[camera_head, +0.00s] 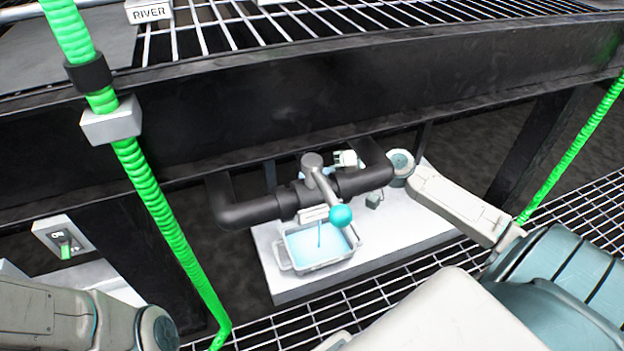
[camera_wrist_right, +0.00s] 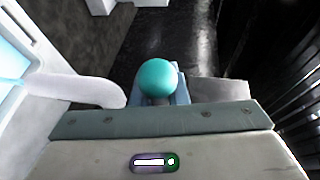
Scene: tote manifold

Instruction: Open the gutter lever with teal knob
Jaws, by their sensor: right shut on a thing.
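The teal knob (camera_head: 341,215) is a round ball on the end of a grey lever (camera_head: 325,188). The lever rises from a dark pipe (camera_head: 255,211) and slants toward the front right, over a tote of blue liquid (camera_head: 286,259). In the right wrist view the teal knob (camera_wrist_right: 157,77) shows between the two fingers of my right gripper (camera_wrist_right: 157,98), which is shut on it. How far the fingers wrap around it is hard to see. In the head view my right arm comes in from the right, and its fingers are hard to make out. My left gripper is out of view.
A black beam (camera_head: 330,95) runs above the pipe. The tote stands on a pale platform (camera_head: 285,291) over a metal grating. Green ribbed hoses (camera_head: 165,215) hang at the left and right. A small switch box (camera_head: 63,238) is at the far left.

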